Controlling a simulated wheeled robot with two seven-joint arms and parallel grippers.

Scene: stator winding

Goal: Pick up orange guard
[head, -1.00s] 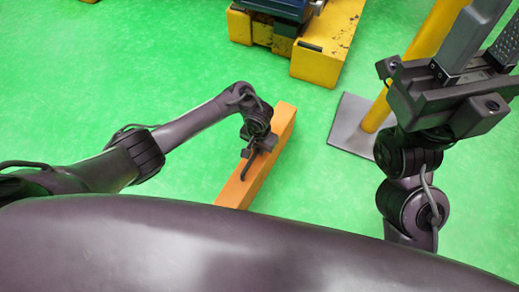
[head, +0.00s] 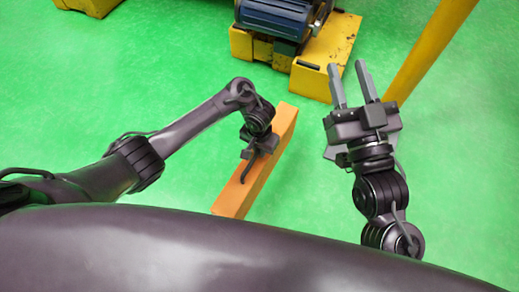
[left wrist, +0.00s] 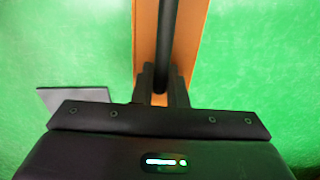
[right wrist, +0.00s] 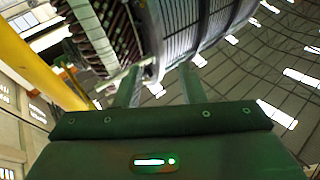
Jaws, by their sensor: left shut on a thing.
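The orange guard (head: 282,132) is a long bar lying slanted across the middle of the head view, with green floor around it. A dark handle (head: 245,176) runs along its top. My left gripper (head: 252,152) is at the guard and shut on this handle. The left wrist view shows the dark handle (left wrist: 167,40) between the fingers, with the orange guard (left wrist: 190,45) behind it. My right gripper (head: 350,80) is raised to the right of the guard, with its fingers apart and nothing between them.
A blue machine (head: 275,18) on a yellow base (head: 325,70) stands beyond the guard. A yellow post (head: 430,50) rises at the upper right. Green floor left of the guard is clear.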

